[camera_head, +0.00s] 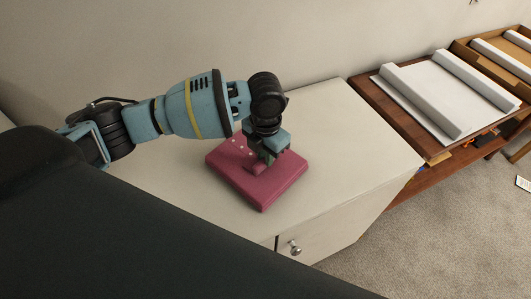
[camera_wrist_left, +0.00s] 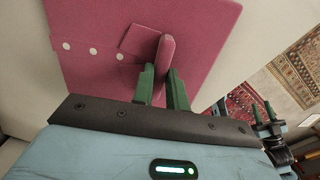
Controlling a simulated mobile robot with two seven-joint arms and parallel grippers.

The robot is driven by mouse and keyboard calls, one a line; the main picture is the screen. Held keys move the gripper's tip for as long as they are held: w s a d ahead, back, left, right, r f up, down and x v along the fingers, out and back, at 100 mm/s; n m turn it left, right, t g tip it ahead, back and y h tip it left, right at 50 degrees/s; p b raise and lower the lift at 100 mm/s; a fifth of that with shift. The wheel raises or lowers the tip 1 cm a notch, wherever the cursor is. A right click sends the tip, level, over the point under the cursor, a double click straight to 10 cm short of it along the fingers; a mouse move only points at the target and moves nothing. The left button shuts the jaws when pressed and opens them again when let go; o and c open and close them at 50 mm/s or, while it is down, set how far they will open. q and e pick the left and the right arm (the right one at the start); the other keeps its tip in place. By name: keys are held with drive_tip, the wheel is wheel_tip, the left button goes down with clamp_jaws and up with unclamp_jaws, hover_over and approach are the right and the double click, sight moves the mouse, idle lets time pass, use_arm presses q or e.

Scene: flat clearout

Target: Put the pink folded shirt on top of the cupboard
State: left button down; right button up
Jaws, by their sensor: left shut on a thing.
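The pink folded shirt (camera_head: 240,180) is a flat, dark pink block with small pale buttons, over the white cupboard top (camera_head: 330,130). It looks level and seems to lie on the top, though I cannot tell whether a small gap is under it. My left gripper (camera_head: 265,158) reaches down onto it from above. In the left wrist view, the green fingers (camera_wrist_left: 162,78) are shut on a raised fold of the shirt (camera_wrist_left: 200,25). My right gripper (camera_wrist_left: 264,110) shows small at the right of that view, fingers apart and empty; it is not in the head view.
A wooden table (camera_head: 440,155) with a white panel (camera_head: 435,90) adjoins the cupboard on the right, with another wooden piece (camera_head: 485,58) behind. A wall is behind the cupboard. The cupboard front has a round knob (camera_head: 295,247). Its top is clear around the shirt.

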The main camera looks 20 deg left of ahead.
use_arm(q)
drive_tip(key=shift+f, duration=0.1)
drive_tip(key=c, duration=1.4)
unclamp_jaws()
wheel_tip(320, 180, up, 12)
drive_tip(key=shift+r+p, duration=0.2)
drive_tip(key=shift+p, duration=0.1)
